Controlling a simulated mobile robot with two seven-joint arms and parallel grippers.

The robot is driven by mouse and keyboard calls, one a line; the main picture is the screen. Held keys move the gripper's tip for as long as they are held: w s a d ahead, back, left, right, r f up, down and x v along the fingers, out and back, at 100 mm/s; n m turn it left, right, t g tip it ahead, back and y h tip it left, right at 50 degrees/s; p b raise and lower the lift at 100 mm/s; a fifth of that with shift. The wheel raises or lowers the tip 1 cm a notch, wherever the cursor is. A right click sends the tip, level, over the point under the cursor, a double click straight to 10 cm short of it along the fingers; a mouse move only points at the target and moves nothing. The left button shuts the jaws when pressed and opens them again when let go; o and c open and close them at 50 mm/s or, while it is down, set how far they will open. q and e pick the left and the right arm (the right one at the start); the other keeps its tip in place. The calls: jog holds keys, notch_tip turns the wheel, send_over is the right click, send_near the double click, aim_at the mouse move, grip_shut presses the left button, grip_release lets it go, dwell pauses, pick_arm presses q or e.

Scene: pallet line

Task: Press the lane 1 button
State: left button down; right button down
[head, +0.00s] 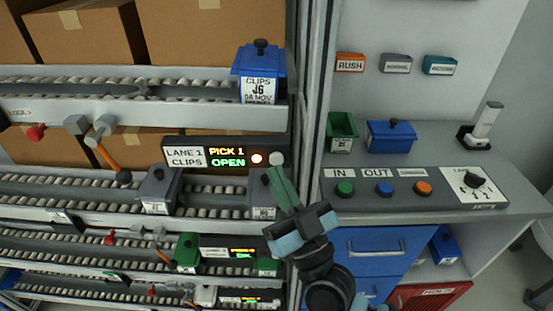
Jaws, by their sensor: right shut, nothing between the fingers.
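The lane 1 display (225,157) is a dark box on the rack rail. It reads "LANE 1 CLIPS", "PICK 1" and "OPEN". At its right end are a glowing orange-white round light (257,158) and a pale grey round button (277,158). My right gripper (277,178) is shut and empty, with green fingers pointing up. Its tips appear just below the pale button in the picture; I cannot tell whether they touch the box. My left gripper is not in view.
A blue bin (259,74) labelled "CLIPS J6" stands on the upper roller lane above the display. Grey bins (157,190) sit on the lane below. At right is a desk panel (400,208) with IN and OUT buttons and a dial. A rack post stands between.

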jog(key=shift+w, duration=0.1)
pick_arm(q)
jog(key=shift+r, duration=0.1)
pick_arm(e)
jog(key=shift+w, duration=0.35)
jog(key=shift+w, duration=0.4)
dwell(0.7)
jog(key=shift+s, duration=0.15)
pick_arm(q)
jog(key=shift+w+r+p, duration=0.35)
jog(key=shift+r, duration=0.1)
pick_arm(e)
jog(key=shift+s, duration=0.7)
jog(key=shift+s, duration=0.1)
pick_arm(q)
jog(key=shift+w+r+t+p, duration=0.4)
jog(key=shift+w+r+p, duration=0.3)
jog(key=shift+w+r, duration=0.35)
pick_arm(e)
jog(key=shift+s, duration=2.45)
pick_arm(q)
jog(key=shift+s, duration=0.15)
